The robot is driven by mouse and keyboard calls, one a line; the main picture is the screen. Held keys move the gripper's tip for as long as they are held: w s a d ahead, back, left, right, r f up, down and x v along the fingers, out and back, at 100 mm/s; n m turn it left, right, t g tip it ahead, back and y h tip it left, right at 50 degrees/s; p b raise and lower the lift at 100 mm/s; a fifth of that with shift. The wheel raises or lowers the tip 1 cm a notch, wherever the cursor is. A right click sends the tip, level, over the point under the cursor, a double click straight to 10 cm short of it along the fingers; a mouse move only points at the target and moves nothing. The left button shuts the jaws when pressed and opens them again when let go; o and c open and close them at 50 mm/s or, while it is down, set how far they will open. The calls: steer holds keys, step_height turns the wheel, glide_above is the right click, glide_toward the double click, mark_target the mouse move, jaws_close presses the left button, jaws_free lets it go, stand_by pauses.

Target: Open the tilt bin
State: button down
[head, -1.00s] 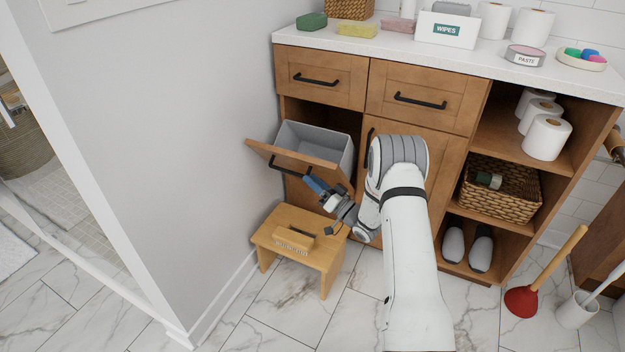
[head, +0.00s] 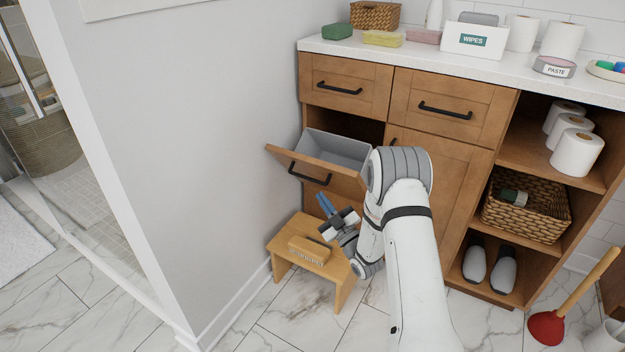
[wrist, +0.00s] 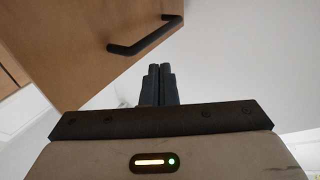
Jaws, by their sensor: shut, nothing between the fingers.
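The tilt bin (head: 318,172) is a wooden front with a grey inner tub (head: 338,148). It is tilted outward from the cabinet, left of centre in the head view, with the tub's open top showing. Its black bar handle (head: 309,174) is on the front; in the wrist view the handle (wrist: 146,36) is above and left of the fingers. My gripper (head: 325,202) is below the handle, apart from it, above the step stool. Its fingers (wrist: 158,84) are together and empty. My arm hides the bin's right edge.
A wooden step stool (head: 338,268) with a brush (head: 309,250) on it stands below the bin. A grey wall (head: 210,150) is close on the left. Drawers (head: 345,86) are above the bin. Open shelves and a plunger (head: 547,326) are to the right.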

mark_target(308, 163)
steer(key=s+a+f+n+t+h+b, duration=0.25)
steer(key=s+n+h+b, duration=0.2)
steer(key=n, duration=0.95)
steer(key=w+r, duration=0.2)
steer(key=w, duration=0.1)
steer(key=w+r, duration=0.2)
steer(key=w, duration=0.1)
steer(key=w+a+r, duration=0.1)
steer(key=w+r, duration=0.2)
steer(key=shift+w+b, duration=0.2)
steer(key=shift+b, duration=0.15)
steer(key=shift+w+d+r, duration=0.3)
steer(key=shift+w+r, duration=0.05)
steer(key=shift+w, duration=0.05)
